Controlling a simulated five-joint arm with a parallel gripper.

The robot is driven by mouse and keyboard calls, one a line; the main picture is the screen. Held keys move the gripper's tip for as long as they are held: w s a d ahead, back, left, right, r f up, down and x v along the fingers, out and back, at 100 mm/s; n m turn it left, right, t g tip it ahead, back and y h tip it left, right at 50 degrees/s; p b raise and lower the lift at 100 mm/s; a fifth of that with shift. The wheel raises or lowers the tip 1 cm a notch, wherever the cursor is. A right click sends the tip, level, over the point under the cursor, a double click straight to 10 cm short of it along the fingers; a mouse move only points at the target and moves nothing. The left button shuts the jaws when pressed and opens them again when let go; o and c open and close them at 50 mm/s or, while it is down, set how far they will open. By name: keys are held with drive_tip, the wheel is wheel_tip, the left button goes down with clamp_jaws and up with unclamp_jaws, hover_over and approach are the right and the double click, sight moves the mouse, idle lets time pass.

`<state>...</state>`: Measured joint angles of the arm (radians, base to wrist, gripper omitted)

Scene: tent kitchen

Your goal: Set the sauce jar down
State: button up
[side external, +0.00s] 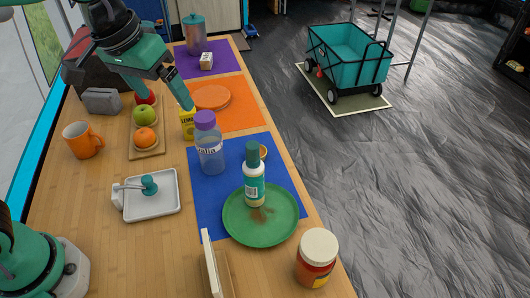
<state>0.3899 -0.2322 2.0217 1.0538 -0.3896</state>
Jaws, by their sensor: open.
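The sauce jar (316,262), red-orange with a cream lid, stands upright on the wooden table (88,210) near its right edge, at the front. It sits off the blue mat, near the green plate. My gripper (186,98) is far from it, at the upper left in the side external view, over the table near the yellow lemon carton (187,124). Its jaws are open and I see nothing held in them. The exact gap between the fingers is hard to make out from this angle.
A green plate (235,229) bearing a green-capped bottle (254,182) lies on the blue mat (232,150). A purple-capped bottle (209,150) stands behind. A white tray (152,208), fruit board (153,151) and orange mug (83,140) are left. An upright cream board (210,265) stands in front.

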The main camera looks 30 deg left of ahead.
drive_tip(key=s+a+f+t+y, duration=0.1)
drive_tip(key=s+a+f, duration=0.3)
drive_tip(key=s+a, duration=0.5)
drive_tip(key=a+t, duration=0.1)
drive_tip(key=a, duration=0.3)
drive_tip(key=shift+s, duration=0.35)
